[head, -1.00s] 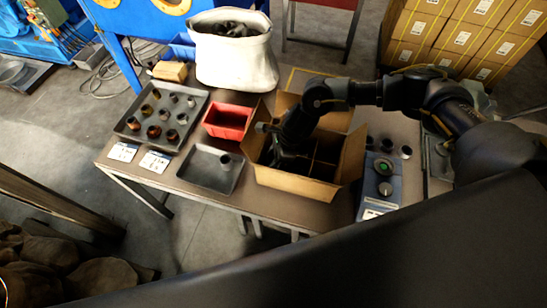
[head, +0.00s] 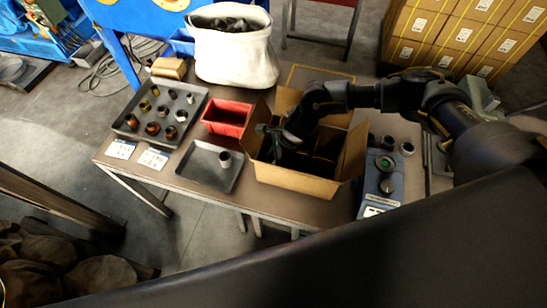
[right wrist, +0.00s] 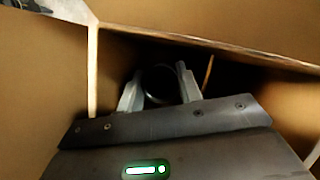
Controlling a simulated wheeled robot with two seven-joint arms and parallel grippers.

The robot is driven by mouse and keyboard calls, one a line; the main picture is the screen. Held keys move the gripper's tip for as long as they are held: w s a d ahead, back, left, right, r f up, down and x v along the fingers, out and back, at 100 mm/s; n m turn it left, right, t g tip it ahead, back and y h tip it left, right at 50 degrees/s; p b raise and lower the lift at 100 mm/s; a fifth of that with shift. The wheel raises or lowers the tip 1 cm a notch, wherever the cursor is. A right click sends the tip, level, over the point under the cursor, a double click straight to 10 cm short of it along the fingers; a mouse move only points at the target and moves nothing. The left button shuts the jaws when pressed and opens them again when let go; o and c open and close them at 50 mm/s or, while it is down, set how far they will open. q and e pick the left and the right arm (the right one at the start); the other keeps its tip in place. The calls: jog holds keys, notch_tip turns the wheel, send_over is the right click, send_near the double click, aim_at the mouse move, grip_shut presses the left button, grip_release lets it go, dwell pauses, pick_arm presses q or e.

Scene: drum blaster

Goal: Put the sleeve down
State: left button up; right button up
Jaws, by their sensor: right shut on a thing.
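My right gripper (head: 283,152) reaches down into the open cardboard box (head: 290,183), whose dividers form compartments. In the right wrist view the two pale fingers (right wrist: 160,92) are shut on a dark round sleeve (right wrist: 161,80) between the cardboard walls. The sleeve's lower part is hidden, and I cannot tell whether it touches the box floor. In the head view the arm and the dark interior hide the held sleeve. My left gripper is not in view.
Left of the box are a shallow tray (head: 205,172) with one small cylinder, a red bin (head: 227,117) and a larger tray (head: 132,127) of several sleeves. A blue control box (head: 381,184) and ring-shaped parts (head: 407,148) stand to its right. A white sack (head: 235,60) stands behind.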

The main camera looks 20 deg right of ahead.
jog(key=o, duration=0.8)
jog(key=shift+o, duration=0.2)
jog(key=w+b+v, duration=0.1)
jog(key=v, duration=1.2)
jog(key=shift+s+a+r, duration=0.2)
jog(key=shift+s, duration=0.3)
